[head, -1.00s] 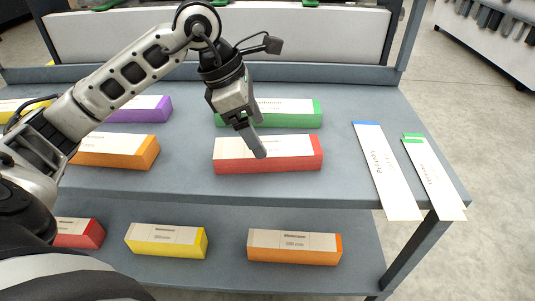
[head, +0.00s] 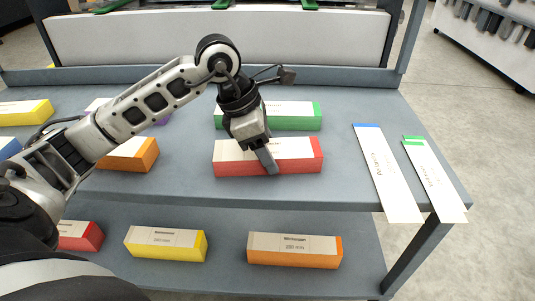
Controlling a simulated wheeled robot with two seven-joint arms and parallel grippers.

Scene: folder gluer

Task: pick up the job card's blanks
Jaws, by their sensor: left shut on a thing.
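A long bundle of blanks with a white top label and red sides (head: 228,168) lies on the upper shelf, in front of a similar green bundle (head: 300,123). My left gripper (head: 270,165) reaches down over the middle of the red bundle and is shut on it. One finger shows against its front face; the other is hidden. The bundle rests on the shelf or very near it. Two white cards lie at the right: one with a blue strip (head: 385,170), one with green stripes (head: 435,180). Their print is too small to read. My right gripper is not in view.
The upper shelf (head: 340,190) also holds orange (head: 142,155), purple, yellow (head: 40,112) and blue bundles at the left, partly behind my arm. The lower shelf holds red (head: 92,238), yellow (head: 165,243) and orange (head: 295,250) bundles. Bare shelf lies between the red bundle and the cards.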

